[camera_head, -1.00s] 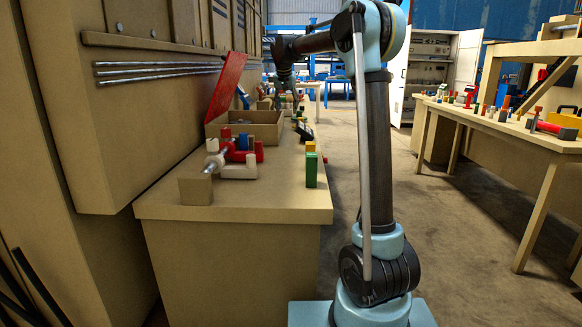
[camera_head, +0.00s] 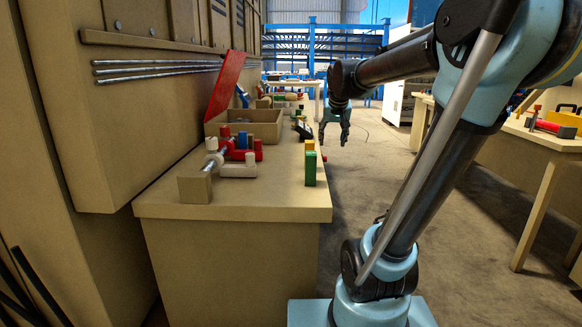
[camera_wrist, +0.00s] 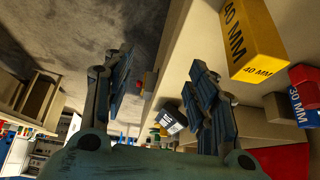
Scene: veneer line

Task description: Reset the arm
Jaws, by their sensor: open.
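My gripper (camera_head: 334,134) is open and points down beside the right edge of the near bench, over the aisle floor. In the wrist view its two fingers (camera_wrist: 160,95) stand apart, and I see nothing held between them. The arm is bent over from the right side of the head view.
The bench (camera_head: 260,203) carries an open box (camera_head: 262,132) with a red lid (camera_head: 226,86), red and white fittings (camera_head: 240,157), and a green block (camera_head: 310,168). A yellow "40 MM" block (camera_wrist: 252,40) shows in the wrist view. Another workbench (camera_head: 545,150) stands right; the aisle is clear.

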